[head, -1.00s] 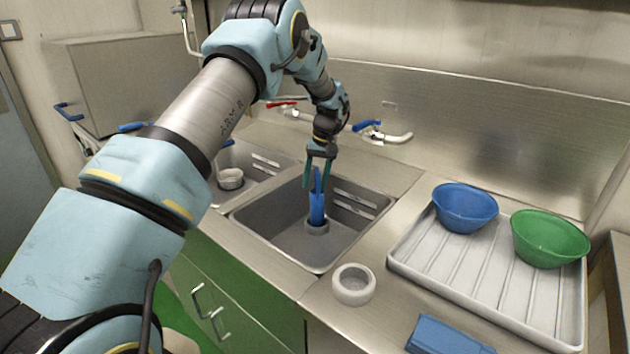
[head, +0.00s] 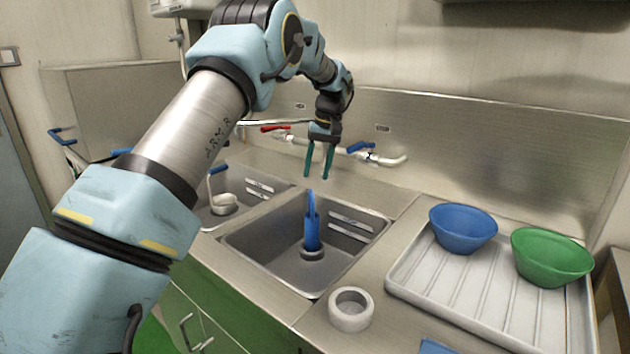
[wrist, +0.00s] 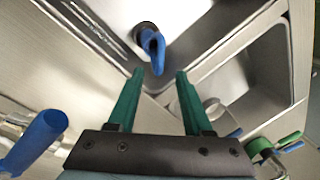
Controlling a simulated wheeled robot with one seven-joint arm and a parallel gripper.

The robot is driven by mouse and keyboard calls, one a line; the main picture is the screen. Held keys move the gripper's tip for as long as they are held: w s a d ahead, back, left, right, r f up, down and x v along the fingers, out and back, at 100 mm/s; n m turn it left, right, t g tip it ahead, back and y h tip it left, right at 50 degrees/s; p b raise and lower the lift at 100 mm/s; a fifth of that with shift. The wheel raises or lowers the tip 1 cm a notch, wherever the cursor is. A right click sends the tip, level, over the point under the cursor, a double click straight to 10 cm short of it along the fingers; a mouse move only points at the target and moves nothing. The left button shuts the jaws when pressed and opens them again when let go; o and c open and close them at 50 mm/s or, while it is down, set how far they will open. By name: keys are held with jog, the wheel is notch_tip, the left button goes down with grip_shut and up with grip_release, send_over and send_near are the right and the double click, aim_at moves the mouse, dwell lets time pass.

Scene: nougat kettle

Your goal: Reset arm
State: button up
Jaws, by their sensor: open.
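My gripper (head: 319,160) is open and empty, pointing down above the back of the right-hand sink basin (head: 272,262). Its two green fingers also show in the wrist view (wrist: 157,82), spread apart with nothing between them. A blue-handled item (head: 312,226) stands upright in that basin, its foot in a grey ring on the basin floor. It lies below my fingertips, apart from them. In the wrist view the blue handle (wrist: 152,48) shows just beyond the fingertips.
A tap with red and blue levers (head: 362,149) stands close behind my gripper. The left basin (head: 240,212) holds a blue-handled piece (head: 218,190). On the right, a white tray (head: 440,290) carries a blue bowl (head: 462,230) and a green bowl (head: 551,258). A grey ring-shaped cup (head: 350,310) sits on the counter.

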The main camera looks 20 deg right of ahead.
jog(key=shift+a, duration=0.1)
dwell(0.5)
jog(key=s+a+r+n+h, duration=0.1)
jog(key=s+a+h, duration=0.15)
jog(key=a, duration=2.25)
jog(key=s+a+f+n+t, duration=0.1)
jog(key=s+a+f, duration=0.2)
jog(key=s+a, duration=1.2)
jog(key=shift+s+a, duration=0.25)
jog(key=shift+s, duration=0.9)
